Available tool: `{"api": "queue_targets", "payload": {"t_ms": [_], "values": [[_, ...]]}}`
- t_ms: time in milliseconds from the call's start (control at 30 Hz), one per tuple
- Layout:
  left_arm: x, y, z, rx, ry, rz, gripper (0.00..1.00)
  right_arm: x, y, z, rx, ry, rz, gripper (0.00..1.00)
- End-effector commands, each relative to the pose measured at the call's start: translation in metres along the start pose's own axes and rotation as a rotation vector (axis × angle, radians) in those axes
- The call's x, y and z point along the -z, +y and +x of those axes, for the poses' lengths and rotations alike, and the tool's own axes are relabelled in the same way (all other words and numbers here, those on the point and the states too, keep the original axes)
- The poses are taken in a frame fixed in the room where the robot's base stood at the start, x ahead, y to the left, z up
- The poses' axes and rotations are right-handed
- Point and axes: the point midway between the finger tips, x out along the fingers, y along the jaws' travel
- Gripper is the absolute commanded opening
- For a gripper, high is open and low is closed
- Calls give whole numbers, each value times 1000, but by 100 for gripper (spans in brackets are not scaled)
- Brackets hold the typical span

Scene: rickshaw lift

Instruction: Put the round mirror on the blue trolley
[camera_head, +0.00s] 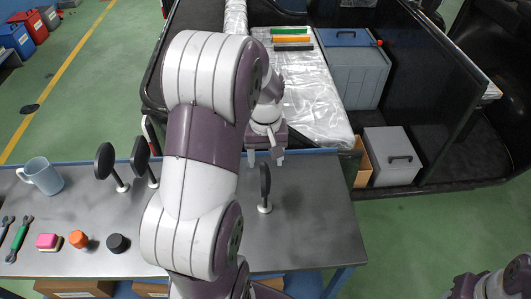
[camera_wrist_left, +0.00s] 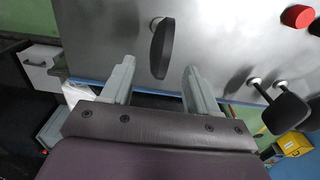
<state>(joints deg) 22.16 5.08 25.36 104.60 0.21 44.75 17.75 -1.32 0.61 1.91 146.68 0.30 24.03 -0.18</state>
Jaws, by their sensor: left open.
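A dark round mirror (camera_head: 265,181) stands upright on a small white foot on the grey metal top (camera_head: 318,225) of a blue-framed trolley or table. I see it nearly edge-on. Two similar dark round mirrors, one at the left (camera_head: 104,160) and one beside it (camera_head: 140,154), stand further left on the same top. My left gripper (camera_head: 266,158) is open and empty at the far edge of the top, just beyond the nearest mirror. In the left wrist view that mirror (camera_wrist_left: 162,48) lies ahead, between the lines of the open fingers (camera_wrist_left: 158,73), apart from them.
A light blue mug (camera_head: 41,176), a pink block (camera_head: 48,242), an orange piece (camera_head: 78,239), a black piece (camera_head: 118,243) and wrenches (camera_head: 19,238) lie on the left part. A vehicle bed with a plastic-wrapped surface (camera_head: 312,95) and grey boxes (camera_head: 352,75) stands behind. The top's right part is clear.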

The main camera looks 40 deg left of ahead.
Motion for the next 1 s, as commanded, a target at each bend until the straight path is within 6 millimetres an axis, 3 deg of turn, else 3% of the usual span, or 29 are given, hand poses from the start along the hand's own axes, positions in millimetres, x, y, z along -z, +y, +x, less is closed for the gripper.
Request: {"api": "queue_targets", "payload": {"t_ms": [167,267,367,433,533,633,1000], "values": [[-7,6,-18,-1,3,35,60,0,0,1,0,0,0,43],[-39,26,-14,-9,25,198,60,0,0,1,0,0,0,43],[-84,44,-5,-22,59,418,60,0,0,1,0,0,0,43],[-112,50,0,-31,81,551,60,0,0,1,0,0,0,43],[-138,52,6,-40,102,676,60,0,0,1,0,0,0,43],[-148,52,8,-43,110,724,60,0,0,1,0,0,0,43],[-148,51,9,-43,109,722,60,0,0,1,0,0,0,43]]}}
